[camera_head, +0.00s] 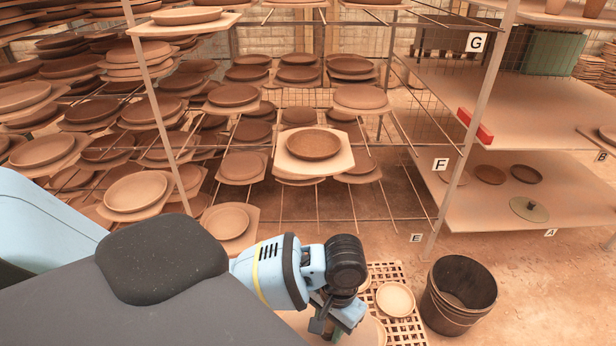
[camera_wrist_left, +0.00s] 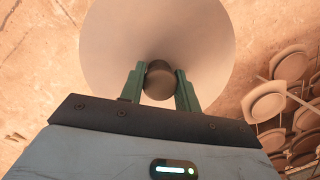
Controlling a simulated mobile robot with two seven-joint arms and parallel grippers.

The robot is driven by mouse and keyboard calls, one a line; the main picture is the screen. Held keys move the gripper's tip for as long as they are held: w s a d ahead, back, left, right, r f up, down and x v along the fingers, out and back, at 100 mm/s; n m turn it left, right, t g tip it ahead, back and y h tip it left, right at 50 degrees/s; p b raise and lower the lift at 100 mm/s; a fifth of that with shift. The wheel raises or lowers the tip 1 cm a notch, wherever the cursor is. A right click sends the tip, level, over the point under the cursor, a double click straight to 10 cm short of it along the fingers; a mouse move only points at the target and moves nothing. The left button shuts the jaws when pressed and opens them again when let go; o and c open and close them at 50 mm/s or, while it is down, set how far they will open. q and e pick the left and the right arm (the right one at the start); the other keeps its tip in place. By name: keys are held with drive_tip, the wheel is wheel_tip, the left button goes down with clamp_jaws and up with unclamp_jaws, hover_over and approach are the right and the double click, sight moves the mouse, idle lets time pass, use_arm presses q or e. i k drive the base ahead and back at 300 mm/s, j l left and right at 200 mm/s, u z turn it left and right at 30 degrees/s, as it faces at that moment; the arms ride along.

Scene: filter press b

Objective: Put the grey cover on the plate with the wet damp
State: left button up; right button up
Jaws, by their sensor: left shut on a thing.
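My left gripper (camera_head: 328,324) hangs low at the bottom middle of the head view, partly hidden by my wrist. In the left wrist view its green fingers (camera_wrist_left: 160,76) are shut on the dark round knob (camera_wrist_left: 160,84) of a pale grey disc-shaped cover (camera_wrist_left: 158,28). A dark brown plate (camera_head: 313,144) sits on a pale board that juts from the middle rack. Several plates on the right shelf include a darker one (camera_head: 526,173). I cannot tell for certain which plate is wet. My right gripper is not in view.
A pale disc (camera_head: 395,300) lies on a slatted grid (camera_head: 408,333) beside a dark bucket (camera_head: 458,296). Racks of plates fill the left and middle. The right shelf (camera_head: 495,205) holds a greenish glass disc (camera_head: 528,208); a red block (camera_head: 475,126) lies above. A post stands between them.

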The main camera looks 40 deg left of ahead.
sight(314, 141)
drive_tip(key=k+j+z, duration=0.1)
drive_tip(key=j, duration=0.3)
drive_tip(key=k+j, duration=0.1)
drive_tip(key=j, duration=0.25)
drive_tip(key=k+j+z, duration=0.15)
drive_tip(key=j, duration=0.2)
drive_tip(key=j+z, duration=0.1)
drive_tip(key=j, duration=0.7)
drive_tip(key=k+j+z, duration=0.15)
drive_tip(key=j, duration=1.45)
drive_tip(key=z, duration=0.05)
